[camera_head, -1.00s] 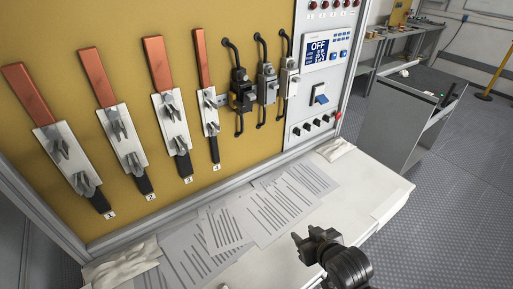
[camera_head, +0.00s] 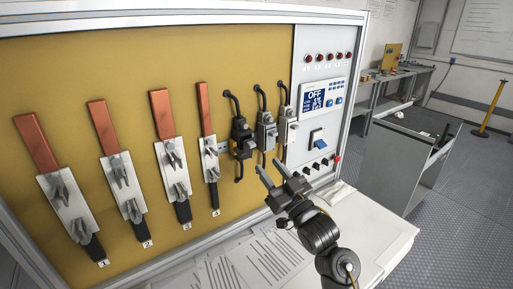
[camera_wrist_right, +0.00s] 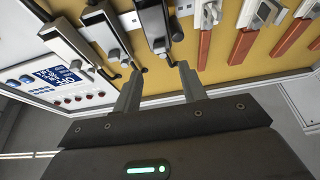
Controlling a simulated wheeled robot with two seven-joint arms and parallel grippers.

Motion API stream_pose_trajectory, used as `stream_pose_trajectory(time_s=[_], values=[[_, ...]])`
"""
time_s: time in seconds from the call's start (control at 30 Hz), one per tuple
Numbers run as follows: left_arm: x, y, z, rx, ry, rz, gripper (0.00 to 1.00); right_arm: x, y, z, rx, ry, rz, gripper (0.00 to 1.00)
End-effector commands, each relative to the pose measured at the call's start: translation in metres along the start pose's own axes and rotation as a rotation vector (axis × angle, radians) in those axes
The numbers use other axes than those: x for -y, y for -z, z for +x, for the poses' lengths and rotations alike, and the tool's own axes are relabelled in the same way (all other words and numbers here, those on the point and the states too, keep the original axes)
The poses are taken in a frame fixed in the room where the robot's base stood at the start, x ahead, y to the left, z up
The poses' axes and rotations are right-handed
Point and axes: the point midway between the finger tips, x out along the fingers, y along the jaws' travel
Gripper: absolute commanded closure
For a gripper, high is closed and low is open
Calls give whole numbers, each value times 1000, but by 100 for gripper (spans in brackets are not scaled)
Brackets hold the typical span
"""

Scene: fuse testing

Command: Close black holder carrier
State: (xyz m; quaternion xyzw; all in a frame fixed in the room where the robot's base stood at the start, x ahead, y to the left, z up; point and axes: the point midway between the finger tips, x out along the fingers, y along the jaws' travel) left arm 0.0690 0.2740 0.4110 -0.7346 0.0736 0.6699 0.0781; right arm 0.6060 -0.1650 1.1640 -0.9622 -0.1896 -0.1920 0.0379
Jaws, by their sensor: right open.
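The black holder (camera_head: 241,136) is mounted on the yellow panel, leftmost of three holders, with black cables above and below. Its carrier seems to jut out from the body, but its exact angle is hard to tell. In the right wrist view the black holder (camera_wrist_right: 157,28) shows inverted, just beyond the fingers. My right gripper (camera_head: 269,168) is open and empty, below and right of the black holder and apart from it. Its two fingers (camera_wrist_right: 158,72) point at the panel in the wrist view. My left gripper is not in view.
The grey holder (camera_head: 265,131) and the white holder (camera_head: 287,126) sit close to the right. Several fuses with copper bars (camera_head: 162,115) are on the left. A control panel with an OFF display (camera_head: 316,98) is at right. Papers (camera_head: 262,262) lie on the white table below.

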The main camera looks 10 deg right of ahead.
Motion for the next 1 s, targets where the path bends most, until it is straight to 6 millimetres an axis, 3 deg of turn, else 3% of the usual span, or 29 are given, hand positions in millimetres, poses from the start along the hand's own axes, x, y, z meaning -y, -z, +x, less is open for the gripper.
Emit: stream_pose_trajectory(time_s=[0.2, 0.4, 0.83, 1.0], values=[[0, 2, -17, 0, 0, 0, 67, 0, 3, 44, 0, 0, 2, 58], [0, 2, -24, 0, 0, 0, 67, 0, 2, 69, 0, 0, 1, 58], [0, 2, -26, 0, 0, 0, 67, 0, 0, 77, 1, -1, 0, 58], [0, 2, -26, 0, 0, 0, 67, 0, 0, 77, 1, -1, 0, 80]])
